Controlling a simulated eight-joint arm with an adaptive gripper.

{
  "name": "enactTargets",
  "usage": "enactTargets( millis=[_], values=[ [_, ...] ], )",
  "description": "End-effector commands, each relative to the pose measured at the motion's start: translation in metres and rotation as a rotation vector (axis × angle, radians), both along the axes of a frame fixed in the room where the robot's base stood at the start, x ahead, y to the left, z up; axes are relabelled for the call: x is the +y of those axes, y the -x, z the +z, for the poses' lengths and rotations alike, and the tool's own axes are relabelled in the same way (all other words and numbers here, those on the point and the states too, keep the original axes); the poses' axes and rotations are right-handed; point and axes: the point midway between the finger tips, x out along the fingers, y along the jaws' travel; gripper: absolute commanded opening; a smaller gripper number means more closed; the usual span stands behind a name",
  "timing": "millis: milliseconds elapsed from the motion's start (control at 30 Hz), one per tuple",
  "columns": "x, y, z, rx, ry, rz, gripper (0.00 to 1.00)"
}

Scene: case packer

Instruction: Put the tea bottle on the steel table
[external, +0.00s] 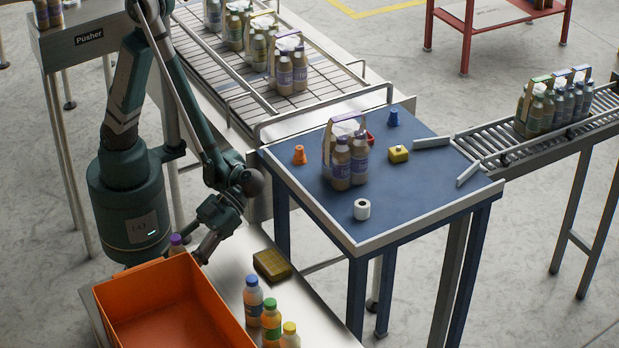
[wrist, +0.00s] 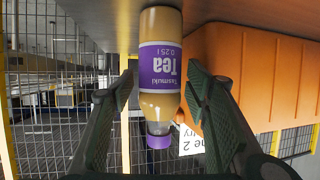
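The tea bottle, with a purple cap (external: 177,241), stands behind the orange crate's rear edge in the external view, its lower part hidden. In the wrist view the tea bottle (wrist: 160,57) appears upside down, with a purple label reading Tea, its base against a grey surface along the top. My gripper (external: 200,250) is low beside it. In the wrist view my gripper (wrist: 160,95) is open, one finger on each side of the bottle, with visible gaps. The steel table (external: 318,325) is the low bright surface at the bottom of the external view.
The orange crate (external: 165,312) is close to the gripper and also shows in the wrist view (wrist: 250,75). A yellow-brown box (external: 272,265) and blue-, green- and yellow-capped bottles (external: 270,318) occupy the steel table. A blue table (external: 410,185) stands to the right.

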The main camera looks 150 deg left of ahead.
Motion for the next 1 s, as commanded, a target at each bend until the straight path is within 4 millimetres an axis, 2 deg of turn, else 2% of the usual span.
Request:
enactTargets(
  millis=[500,1000],
  values=[
    [0.0,0.0,0.005,0.0,0.0,0.0,0.47],
    [0.047,0.011,0.024,0.0,0.0,0.001,0.47]
  ],
)
